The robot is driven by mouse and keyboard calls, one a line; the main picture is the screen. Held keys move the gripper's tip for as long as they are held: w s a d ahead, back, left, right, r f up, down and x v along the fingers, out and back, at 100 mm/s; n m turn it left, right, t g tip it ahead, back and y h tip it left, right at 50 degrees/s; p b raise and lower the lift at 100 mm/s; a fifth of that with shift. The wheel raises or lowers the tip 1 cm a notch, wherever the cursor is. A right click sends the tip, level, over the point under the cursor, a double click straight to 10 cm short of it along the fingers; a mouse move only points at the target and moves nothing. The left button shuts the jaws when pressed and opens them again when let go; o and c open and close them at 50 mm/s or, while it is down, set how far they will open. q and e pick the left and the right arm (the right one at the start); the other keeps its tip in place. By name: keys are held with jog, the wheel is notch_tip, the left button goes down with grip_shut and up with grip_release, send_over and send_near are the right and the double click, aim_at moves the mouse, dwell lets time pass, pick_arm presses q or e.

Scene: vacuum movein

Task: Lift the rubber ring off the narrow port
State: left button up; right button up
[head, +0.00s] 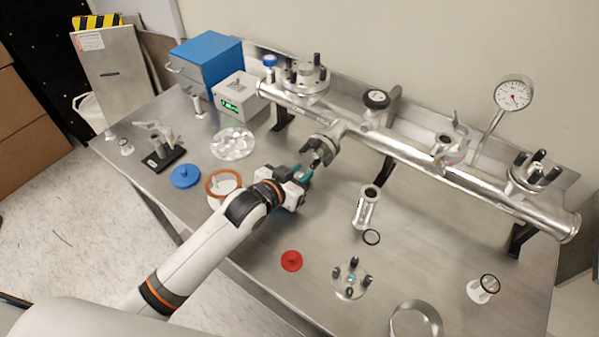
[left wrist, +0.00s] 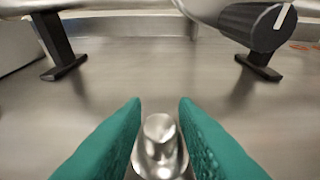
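Another dark ring (head: 489,283) sits on top of a small pale fitting at the right. I cannot tell which of these is the task's ring and port. My left gripper (head: 304,174) is just below the flanged side port (head: 322,149) of the long pipe. In the left wrist view its teal fingers (left wrist: 160,110) stand apart. A rounded metal piece (left wrist: 160,145) shows between them, with no clear grip on it. My right gripper is out of view.
The long metal pipe (head: 410,152) runs across the back on black supports. An orange ring (head: 222,184), a blue cap (head: 185,176) and a dish of pale pieces (head: 233,145) lie left of my gripper. A red cap (head: 291,261) and a flange with posts (head: 351,280) lie in front.

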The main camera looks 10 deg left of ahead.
pick_arm(q)
jog(key=shift+o, duration=1)
